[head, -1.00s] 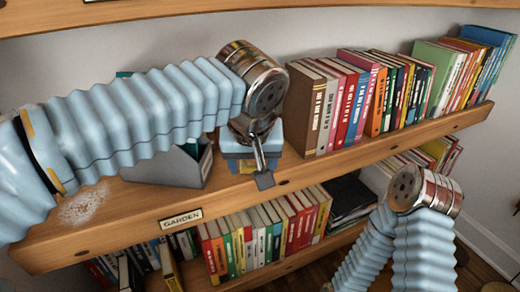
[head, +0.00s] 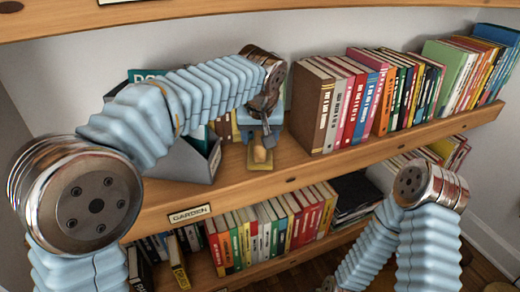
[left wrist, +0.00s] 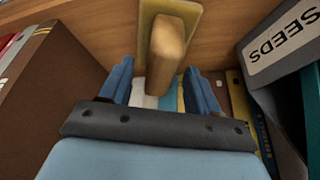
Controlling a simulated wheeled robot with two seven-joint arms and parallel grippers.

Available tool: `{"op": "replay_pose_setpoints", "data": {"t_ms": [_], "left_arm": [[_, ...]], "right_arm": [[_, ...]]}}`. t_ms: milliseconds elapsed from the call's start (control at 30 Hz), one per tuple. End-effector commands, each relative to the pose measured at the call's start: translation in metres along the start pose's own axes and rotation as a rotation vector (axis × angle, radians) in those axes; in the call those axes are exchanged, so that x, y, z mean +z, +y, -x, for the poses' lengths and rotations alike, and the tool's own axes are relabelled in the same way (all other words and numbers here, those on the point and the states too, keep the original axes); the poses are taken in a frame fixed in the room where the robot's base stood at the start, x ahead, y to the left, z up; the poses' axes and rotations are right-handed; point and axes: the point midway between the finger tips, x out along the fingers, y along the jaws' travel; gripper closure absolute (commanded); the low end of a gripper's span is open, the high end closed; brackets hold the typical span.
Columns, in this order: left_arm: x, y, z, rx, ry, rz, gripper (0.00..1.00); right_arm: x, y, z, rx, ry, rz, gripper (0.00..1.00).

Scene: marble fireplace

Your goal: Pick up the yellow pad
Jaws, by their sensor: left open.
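The yellow pad (head: 260,164) lies on the upper shelf near its front edge, with a tan block-like grip (head: 260,151) on it. In the left wrist view the pad (left wrist: 191,14) is at the top middle, and its grip (left wrist: 166,55) points toward my left gripper (left wrist: 160,76). The fingers are apart, one on each side of the grip's near end, with no clear contact. In the head view my left gripper (head: 256,137) is just behind the pad. My right arm is at the lower right; its gripper does not show.
A brown book (head: 316,110) starts a row of books right of my left gripper. A grey holder (head: 192,165) stands left of it, with a SEEDS label (left wrist: 286,37) in the left wrist view. A lower shelf with books runs below the GARDEN label (head: 189,215).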

Motion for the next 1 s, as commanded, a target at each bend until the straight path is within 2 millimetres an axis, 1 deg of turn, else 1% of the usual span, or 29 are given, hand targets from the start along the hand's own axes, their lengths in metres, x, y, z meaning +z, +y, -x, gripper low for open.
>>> {"op": "replay_pose_setpoints", "data": {"t_ms": [33, 100, 300, 333, 600, 700, 1000], "left_arm": [[0.0003, -0.0003, -0.0053, -0.001, -0.001, 0.001, 0.38], [0.0001, -0.0001, -0.0087, 0.0, 0.0, 0.001, 0.38], [0.0, 0.0001, -0.0092, 0.001, 0.001, 0.0, 0.38], [0.0, 0.0002, -0.0091, 0.001, 0.001, 0.0, 0.4], [0.0001, 0.0002, -0.0089, 0.001, 0.001, 0.0, 0.81], [0.0001, 0.0002, -0.0088, 0.001, 0.001, 0.0, 0.95], [-0.0011, 0.0003, -0.006, 0.001, 0.001, 0.0, 0.95]], "right_arm": [[-0.0002, 0.0006, -0.0008, 0.0, 0.001, 0.0, 0.39], [-0.0004, 0.0008, -0.0008, 0.001, 0.001, -0.001, 0.39], [-0.0004, 0.0008, -0.0005, 0.001, 0.001, -0.001, 0.39], [-0.0004, 0.0008, -0.0005, 0.001, 0.001, -0.001, 0.39], [-0.0004, 0.0007, -0.0005, 0.001, 0.001, -0.001, 0.39], [-0.0004, 0.0007, -0.0005, 0.001, 0.001, -0.001, 0.39], [-0.0003, 0.0003, 0.0003, 0.0, 0.001, 0.0, 0.39]]}}
